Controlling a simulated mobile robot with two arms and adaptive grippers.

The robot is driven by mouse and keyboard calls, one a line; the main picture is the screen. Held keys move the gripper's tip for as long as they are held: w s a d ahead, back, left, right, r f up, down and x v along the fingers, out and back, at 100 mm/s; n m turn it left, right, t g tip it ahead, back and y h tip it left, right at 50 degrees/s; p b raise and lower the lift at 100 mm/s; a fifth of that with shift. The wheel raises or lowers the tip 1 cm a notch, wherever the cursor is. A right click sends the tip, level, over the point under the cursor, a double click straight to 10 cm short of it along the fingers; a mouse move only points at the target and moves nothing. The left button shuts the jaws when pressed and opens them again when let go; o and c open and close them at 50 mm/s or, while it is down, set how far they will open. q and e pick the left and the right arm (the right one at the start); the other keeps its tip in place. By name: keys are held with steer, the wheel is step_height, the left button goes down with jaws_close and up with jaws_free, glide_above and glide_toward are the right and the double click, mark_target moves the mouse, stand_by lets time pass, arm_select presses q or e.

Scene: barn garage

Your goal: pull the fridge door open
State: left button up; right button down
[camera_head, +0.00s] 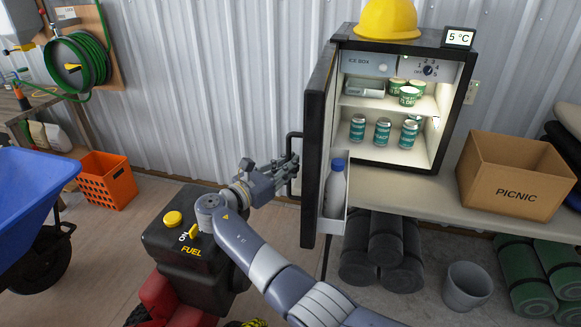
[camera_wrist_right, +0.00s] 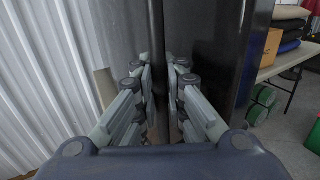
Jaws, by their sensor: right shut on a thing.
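The small black fridge (camera_head: 443,115) stands on a bench with its door (camera_head: 317,130) swung wide open toward me. Several cans (camera_head: 383,131) show on its lit shelves. My right gripper (camera_head: 291,172) is shut on the black door handle (camera_head: 291,150) at the door's outer left side. In the right wrist view, the fingers (camera_wrist_right: 162,90) close around the dark upright handle in front of the door panel (camera_wrist_right: 205,60). My left gripper is not in view.
A cardboard PICNIC box (camera_head: 510,190) is right of the fridge, and a yellow hard hat (camera_head: 388,20) is on top. A black and red fuel machine (camera_head: 190,255) stands below my right arm. A blue wheelbarrow (camera_head: 35,190) and orange crate (camera_head: 106,180) are at left.

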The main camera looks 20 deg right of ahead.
mark_target(287, 133)
steer(key=shift+s+a+f, duration=0.1)
steer(key=shift+a+f, duration=0.05)
steer(key=shift+f, duration=0.2)
steer(key=c, duration=1.7)
jaws_free()
steer(key=shift+o, duration=0.2)
steer(key=shift+a+r, duration=0.1)
steer(key=shift+r, duration=0.2)
step_height(287, 133, up, 10)
steer(key=shift+c, duration=0.6)
